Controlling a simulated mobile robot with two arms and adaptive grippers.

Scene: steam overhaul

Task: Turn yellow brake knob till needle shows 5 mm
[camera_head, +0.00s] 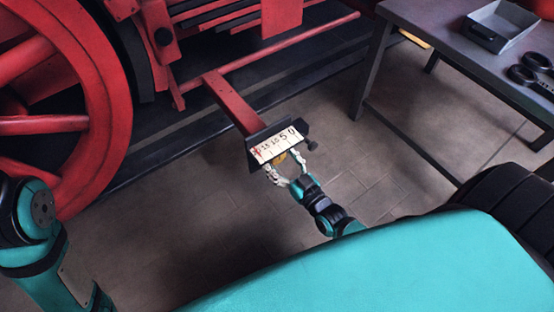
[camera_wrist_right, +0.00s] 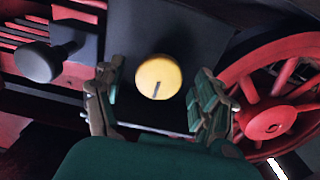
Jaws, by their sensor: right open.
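The yellow brake knob (camera_wrist_right: 158,77) is round with a dark slot mark and sits on a dark panel in the right wrist view. In the head view only a small part of the knob (camera_head: 281,157) shows below the scale. The white scale plate (camera_head: 278,145) carries red and black numbers and sits on the end of a red bar; the needle's exact reading is too small to tell. My right gripper (camera_wrist_right: 157,98) is open, with one finger on each side of the knob, apart from it in the picture. My left gripper is out of view; only my left arm shows.
A black knob (camera_wrist_right: 40,62) on a stem sits left of the yellow one. A red spoked wheel (camera_head: 90,100) stands at the left. A grey table (camera_head: 440,30) at the right holds a tray (camera_head: 522,18) and dark round parts (camera_head: 522,75). The tiled floor around the scale is clear.

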